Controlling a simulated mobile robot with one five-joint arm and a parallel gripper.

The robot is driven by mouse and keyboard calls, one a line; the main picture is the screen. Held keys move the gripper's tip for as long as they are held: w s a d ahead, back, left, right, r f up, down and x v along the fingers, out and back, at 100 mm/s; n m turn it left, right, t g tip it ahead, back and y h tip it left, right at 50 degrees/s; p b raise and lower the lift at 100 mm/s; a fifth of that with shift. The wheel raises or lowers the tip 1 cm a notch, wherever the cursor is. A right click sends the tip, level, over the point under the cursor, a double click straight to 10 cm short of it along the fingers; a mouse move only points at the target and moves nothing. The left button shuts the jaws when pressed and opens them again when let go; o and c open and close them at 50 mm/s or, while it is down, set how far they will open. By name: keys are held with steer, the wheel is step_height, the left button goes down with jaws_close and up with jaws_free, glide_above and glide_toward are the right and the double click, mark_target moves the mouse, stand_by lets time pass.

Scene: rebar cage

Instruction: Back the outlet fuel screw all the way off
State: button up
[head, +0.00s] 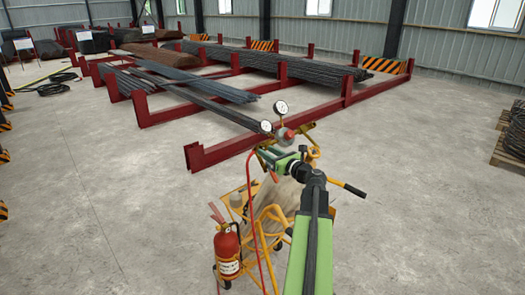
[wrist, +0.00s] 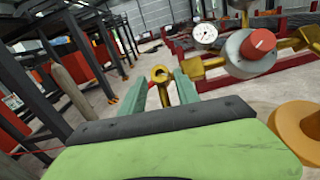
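A brass piece with a round eye-like end (wrist: 160,74) shows between my fingertips in the wrist view; I cannot tell for certain that it is the outlet fuel screw. My gripper (wrist: 162,82) has its two teal fingers spread around it, with gaps at the sides and no clear grip. The grey round regulator body (wrist: 240,58) with a red knob (wrist: 261,43) stands to the right, joined to brass fittings. In the head view my gripper (head: 271,158) is at the fittings below the regulator (head: 285,135); details there are too small to tell.
A gauge (wrist: 204,34) sits left of the knob. The yellow cart (head: 262,240) carries a red extinguisher (head: 228,252), and a red hose (head: 252,205) hangs down. Red racks with rebar (head: 215,85) stand behind.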

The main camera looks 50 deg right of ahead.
mark_target(263, 149)
steer(key=w, duration=0.3)
steer(key=shift+w+d, duration=0.1)
steer(key=shift+d, duration=0.05)
